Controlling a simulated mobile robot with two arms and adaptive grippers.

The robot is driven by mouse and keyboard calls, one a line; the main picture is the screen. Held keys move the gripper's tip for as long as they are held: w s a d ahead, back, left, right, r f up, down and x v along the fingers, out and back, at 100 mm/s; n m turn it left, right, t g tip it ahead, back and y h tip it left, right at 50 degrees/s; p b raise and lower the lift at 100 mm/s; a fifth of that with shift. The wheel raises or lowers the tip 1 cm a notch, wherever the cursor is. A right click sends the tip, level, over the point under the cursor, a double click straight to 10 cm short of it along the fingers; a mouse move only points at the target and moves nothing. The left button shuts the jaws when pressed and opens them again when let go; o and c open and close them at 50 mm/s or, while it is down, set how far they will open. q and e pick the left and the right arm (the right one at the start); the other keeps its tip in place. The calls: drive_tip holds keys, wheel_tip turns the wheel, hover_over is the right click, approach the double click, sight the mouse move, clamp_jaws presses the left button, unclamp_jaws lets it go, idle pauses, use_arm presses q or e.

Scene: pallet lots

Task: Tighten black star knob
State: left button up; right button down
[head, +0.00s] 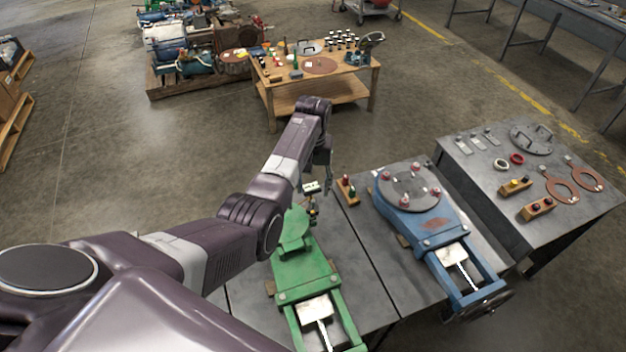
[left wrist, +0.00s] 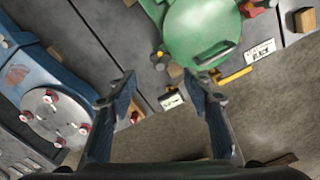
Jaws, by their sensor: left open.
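A small dark knob (left wrist: 160,60), apparently the black star knob, shows at the edge of the green valve body (left wrist: 200,30) in the left wrist view; its lobes are too small to make out. In the head view the green valve (head: 300,268) lies on the grey table, and small dark and yellow parts (head: 313,212) show at its far end. My left gripper (left wrist: 162,92) is open and empty, its two fingers apart, with the knob beyond the gap between them. In the head view the left gripper (head: 328,186) hangs beside the valve's far end. My right gripper is not in view.
A blue valve (head: 430,228) with a round flange lies to the right. A wooden block (head: 347,190) with small coloured parts stands between the valves. A small label (left wrist: 170,99) and a yellow handle (left wrist: 233,75) are near the knob. A side table (head: 480,180) holds gaskets.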

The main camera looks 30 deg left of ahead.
use_arm(q)
drive_tip(key=shift+r, duration=1.3)
